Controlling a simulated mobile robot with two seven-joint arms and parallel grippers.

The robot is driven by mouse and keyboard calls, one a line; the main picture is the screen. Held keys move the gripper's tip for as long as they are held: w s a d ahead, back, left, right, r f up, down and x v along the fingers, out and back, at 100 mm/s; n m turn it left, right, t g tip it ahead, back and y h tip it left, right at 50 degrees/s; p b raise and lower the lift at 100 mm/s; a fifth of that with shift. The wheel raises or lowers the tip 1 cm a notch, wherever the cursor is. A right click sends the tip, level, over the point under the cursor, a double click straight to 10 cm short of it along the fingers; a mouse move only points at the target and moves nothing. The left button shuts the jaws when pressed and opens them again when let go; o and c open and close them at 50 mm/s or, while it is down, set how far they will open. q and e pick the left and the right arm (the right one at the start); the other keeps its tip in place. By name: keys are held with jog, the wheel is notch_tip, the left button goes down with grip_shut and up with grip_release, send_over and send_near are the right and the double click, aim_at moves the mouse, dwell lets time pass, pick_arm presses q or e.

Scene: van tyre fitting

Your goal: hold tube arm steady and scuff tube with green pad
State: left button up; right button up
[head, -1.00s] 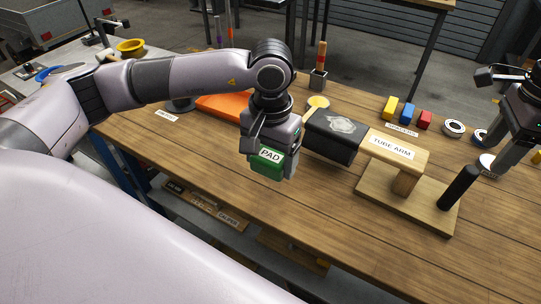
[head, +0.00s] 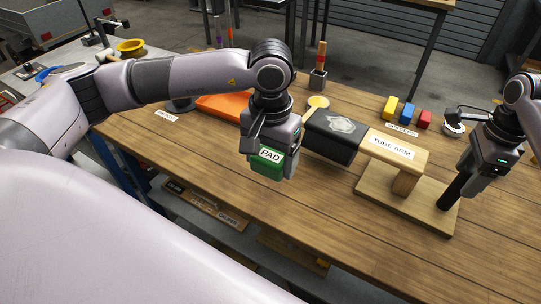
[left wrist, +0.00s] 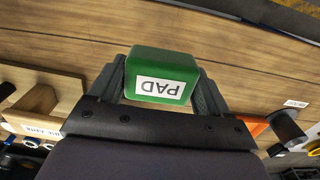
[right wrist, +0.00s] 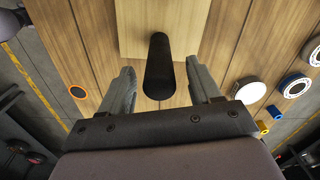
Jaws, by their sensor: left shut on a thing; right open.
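The green pad (head: 266,164), labelled PAD, is shut in my left gripper (head: 272,166), in the air left of the tube. It also shows between the fingers in the left wrist view (left wrist: 162,76). The black tube (head: 333,136) with a grey scuffed patch on top sits on the end of the wooden tube arm (head: 394,146). The arm stands on a wooden base with an upright black handle (head: 451,192). My right gripper (head: 466,184) is open at the handle. In the right wrist view the handle (right wrist: 158,68) lies between the spread fingers; contact is not visible.
A yellow-topped round item (head: 318,102) is behind the tube. An orange tray (head: 225,107) lies at the back left. The front bench top is clear.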

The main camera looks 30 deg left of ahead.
aim_at(463, 183)
jog(key=shift+f, duration=1.5)
grip_shut()
